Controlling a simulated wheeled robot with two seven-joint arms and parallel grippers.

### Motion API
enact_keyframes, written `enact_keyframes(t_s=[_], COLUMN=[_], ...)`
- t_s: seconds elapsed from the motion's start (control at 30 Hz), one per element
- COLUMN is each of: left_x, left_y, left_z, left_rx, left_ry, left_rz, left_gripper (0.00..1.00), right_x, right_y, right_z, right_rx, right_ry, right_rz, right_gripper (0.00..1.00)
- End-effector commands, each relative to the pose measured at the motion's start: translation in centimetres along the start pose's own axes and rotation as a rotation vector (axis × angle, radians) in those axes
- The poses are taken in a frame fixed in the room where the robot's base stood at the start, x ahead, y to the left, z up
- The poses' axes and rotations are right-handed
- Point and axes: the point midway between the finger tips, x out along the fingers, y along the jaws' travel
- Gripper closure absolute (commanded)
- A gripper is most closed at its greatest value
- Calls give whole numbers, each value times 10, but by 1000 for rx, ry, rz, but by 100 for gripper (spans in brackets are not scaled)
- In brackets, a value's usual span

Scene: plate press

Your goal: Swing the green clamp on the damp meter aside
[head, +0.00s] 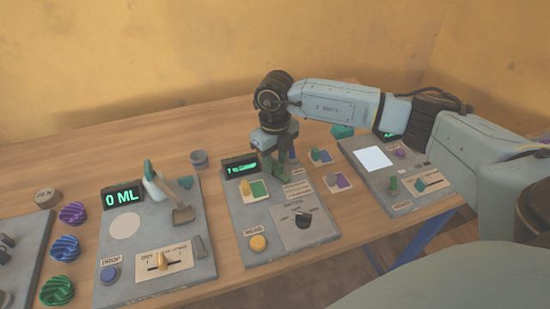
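My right gripper (275,165) points down over the back of the meter, right at the green piece. Its fingers partly cover that piece, so I cannot tell if they grip it. My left gripper is out of view.
A grey panel reading 0 ML (122,197) stands to the left, with a DROP button and slider. Another panel (385,175) with a white pad is at the right. Several coloured round pieces (65,248) lie at the left.

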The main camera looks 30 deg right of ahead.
Motion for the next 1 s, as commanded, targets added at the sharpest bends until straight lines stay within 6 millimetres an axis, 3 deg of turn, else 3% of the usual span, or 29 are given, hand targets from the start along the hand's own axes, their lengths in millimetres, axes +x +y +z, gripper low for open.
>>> enact_keyframes(t_s=[0.17, 0.6, 0.8, 1.0], left_x=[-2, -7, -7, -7], left_y=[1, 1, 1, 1], left_z=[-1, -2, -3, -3], left_rx=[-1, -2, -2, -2], left_ry=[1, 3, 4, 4], left_rz=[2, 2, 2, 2], left_gripper=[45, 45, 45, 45], right_x=[-23, -114, -131, -134], right_y=[0, 0, 0, 0], right_z=[1, 1, 0, 0], right_rx=[0, -1, 0, 0], right_ry=[-5, -4, -2, -1], right_rz=[1, 0, 0, 0], right_gripper=[65, 65, 65, 65])
